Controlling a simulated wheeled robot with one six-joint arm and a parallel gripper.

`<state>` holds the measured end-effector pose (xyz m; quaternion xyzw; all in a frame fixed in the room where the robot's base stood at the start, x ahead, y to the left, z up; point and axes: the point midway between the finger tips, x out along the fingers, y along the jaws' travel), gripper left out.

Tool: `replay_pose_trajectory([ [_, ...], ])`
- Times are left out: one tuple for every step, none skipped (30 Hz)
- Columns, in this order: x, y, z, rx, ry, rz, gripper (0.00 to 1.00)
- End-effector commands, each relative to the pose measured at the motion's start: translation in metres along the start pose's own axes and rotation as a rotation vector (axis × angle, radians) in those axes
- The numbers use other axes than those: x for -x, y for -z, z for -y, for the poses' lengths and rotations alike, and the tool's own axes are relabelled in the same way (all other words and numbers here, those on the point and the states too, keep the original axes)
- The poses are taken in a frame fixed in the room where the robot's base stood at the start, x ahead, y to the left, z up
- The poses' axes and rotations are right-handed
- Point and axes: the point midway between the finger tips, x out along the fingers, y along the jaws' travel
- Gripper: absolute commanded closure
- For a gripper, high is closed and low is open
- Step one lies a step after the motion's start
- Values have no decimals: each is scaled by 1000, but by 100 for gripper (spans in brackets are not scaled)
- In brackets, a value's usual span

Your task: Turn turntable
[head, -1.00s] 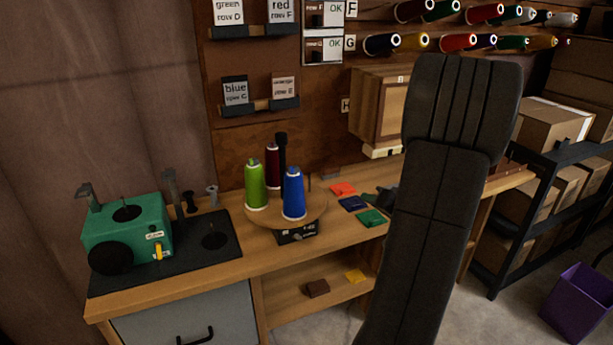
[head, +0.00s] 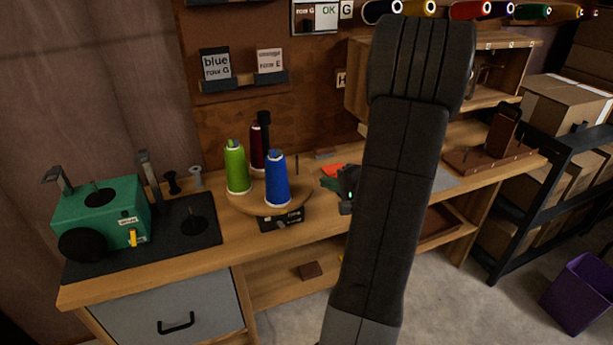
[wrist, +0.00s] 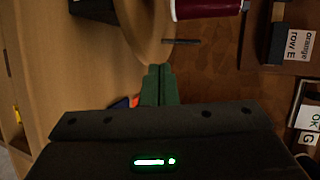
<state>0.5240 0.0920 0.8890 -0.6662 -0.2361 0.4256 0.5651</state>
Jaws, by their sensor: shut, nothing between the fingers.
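The turntable (head: 301,203) is a round wooden disc on a small black base (head: 281,222) on the workbench. A green spool (head: 236,168), a dark red spool (head: 257,158) and a blue spool (head: 276,180) stand upright on it. In the wrist view the disc (wrist: 138,28) curves past my fingertips, with the dark red spool (wrist: 205,8) beyond. My gripper (head: 326,182) is to the right of the disc, its green fingers pointing left towards it. In the wrist view the fingers (wrist: 158,70) are together and empty, close to the rim; contact cannot be told.
A green machine (head: 102,215) stands on a dark mat at the left of the bench. Label holders (head: 243,82) hang on the board behind. A wooden cabinet (head: 357,75) is behind my arm. A shelf of boxes (head: 570,105) and a purple bin (head: 580,295) are at right.

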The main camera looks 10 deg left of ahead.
Motion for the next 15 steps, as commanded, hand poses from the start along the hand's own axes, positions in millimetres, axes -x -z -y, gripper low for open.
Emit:
replay_pose_trajectory([
  [-10,-1,-2,2,1,4,100],
  [-15,-1,-2,2,0,4,100],
  [-22,-1,-2,1,0,4,100],
  [-27,-1,-2,1,0,4,100],
  [-32,-1,-2,2,0,5,100],
  [-39,-1,-2,1,0,4,100],
  [-44,-1,-2,2,-1,5,100],
  [-48,-1,-2,1,0,3,100],
  [-54,-1,2,3,1,3,100],
  [-58,-1,3,3,1,3,100],
  [-62,-1,4,3,0,2,100],
  [-66,-1,6,3,1,2,100],
  [-70,0,7,3,1,2,100],
  [-72,0,8,3,1,2,100],
  [-76,0,9,2,0,2,100],
])
